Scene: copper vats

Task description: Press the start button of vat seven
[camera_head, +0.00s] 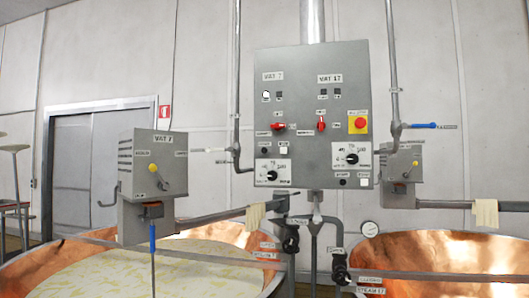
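Under VAT 7 are two small indicators, the left one white (266,95) and the right one dark (279,94). Below them is a red rotary switch (278,126), then a dark button (267,151) and a white button (284,150) side by side. Their small labels are too small to read. Neither of my grippers is in view.
A red stop button on a yellow plate (351,128) sits at the panel's right. Vat 17's dark (343,181) and white (364,181) buttons are lower right. Copper vats stand left (30,272) and right (440,250) below. A grey box marked VAT 7 (140,178) stands left.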

